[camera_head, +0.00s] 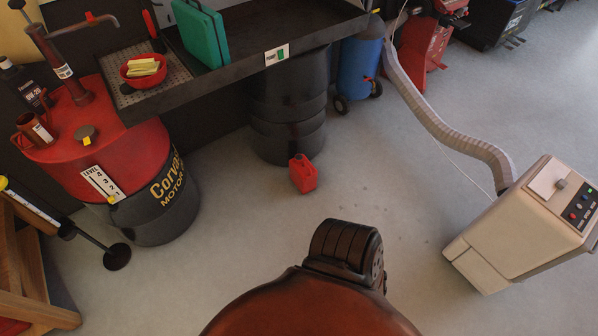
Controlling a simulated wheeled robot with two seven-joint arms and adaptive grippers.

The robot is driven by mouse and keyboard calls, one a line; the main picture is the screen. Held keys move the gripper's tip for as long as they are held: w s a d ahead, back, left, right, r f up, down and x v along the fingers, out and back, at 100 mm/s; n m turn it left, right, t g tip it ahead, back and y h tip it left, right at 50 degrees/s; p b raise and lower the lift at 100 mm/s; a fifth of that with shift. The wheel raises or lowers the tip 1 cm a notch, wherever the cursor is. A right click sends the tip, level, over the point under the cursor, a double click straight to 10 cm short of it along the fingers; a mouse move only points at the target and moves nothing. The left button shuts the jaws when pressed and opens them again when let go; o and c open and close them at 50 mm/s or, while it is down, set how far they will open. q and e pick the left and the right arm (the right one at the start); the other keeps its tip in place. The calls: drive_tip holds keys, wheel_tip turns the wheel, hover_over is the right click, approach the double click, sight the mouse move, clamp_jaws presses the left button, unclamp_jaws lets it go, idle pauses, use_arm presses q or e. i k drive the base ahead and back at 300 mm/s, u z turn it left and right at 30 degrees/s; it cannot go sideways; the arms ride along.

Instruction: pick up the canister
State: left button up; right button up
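A small red canister (303,174) stands upright on the grey floor, near the middle of the view. It is just in front of a black drum-shaped support under the dark workbench. It has a short spout or cap on top, and nothing touches it that I can see. Neither of my grippers shows in the head view.
A red-and-black oil drum (163,205) stands at the left beside the dark bench (262,57). A black drum (287,118) is behind the canister. A beige machine (517,232) with a hose (440,128) is at the right. Floor right of the canister is clear.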

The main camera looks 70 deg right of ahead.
sight(304, 174)
drive_tip(key=z, duration=0.65)
drive_tip(key=i, duration=0.95)
drive_tip(key=z, duration=0.95)
